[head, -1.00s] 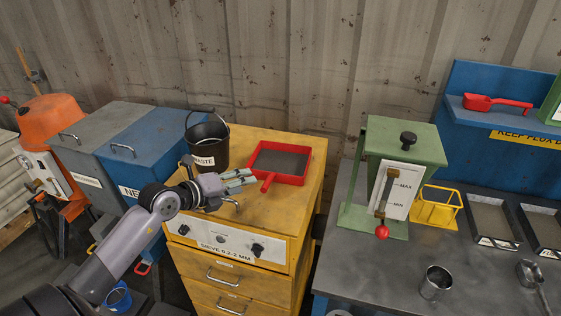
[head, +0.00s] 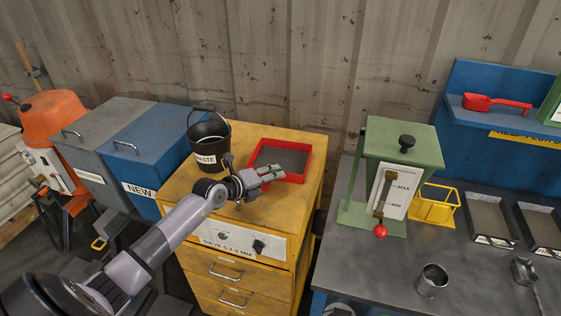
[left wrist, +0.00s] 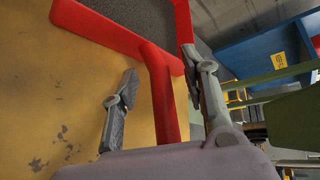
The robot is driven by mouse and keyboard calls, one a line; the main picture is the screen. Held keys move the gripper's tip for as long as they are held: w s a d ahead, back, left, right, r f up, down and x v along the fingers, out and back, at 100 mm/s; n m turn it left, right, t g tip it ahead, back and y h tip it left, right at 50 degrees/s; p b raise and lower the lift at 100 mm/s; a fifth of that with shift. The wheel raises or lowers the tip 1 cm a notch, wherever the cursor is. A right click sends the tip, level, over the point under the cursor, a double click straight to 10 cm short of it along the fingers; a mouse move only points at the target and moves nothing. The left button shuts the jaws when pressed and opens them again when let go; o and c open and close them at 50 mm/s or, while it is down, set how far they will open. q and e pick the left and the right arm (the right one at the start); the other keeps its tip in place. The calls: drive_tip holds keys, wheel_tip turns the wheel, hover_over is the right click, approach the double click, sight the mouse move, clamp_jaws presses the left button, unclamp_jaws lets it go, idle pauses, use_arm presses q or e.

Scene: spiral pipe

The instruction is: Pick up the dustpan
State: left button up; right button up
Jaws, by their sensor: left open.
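The dustpan (head: 284,157), a red pan with a dark grey inside, lies on top of the yellow cabinet (head: 231,211). Its handle points toward me and is hidden by my gripper in the head view. My left gripper (head: 270,173) is open at the pan's near left side. In the left wrist view, the red handle (left wrist: 163,95) runs between the two open fingers (left wrist: 158,62). The right finger looks close to the red edge; I cannot tell whether it touches. My right gripper is not in view.
A black waste bucket (head: 209,142) stands on the cabinet just left of my gripper. A green stand (head: 400,150) and a yellow wire holder (head: 435,208) are on the grey table at the right. A red scoop (head: 495,103) lies on the blue shelf.

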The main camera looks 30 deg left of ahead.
use_arm(q)
drive_tip(key=shift+c, duration=0.3)
clamp_jaws()
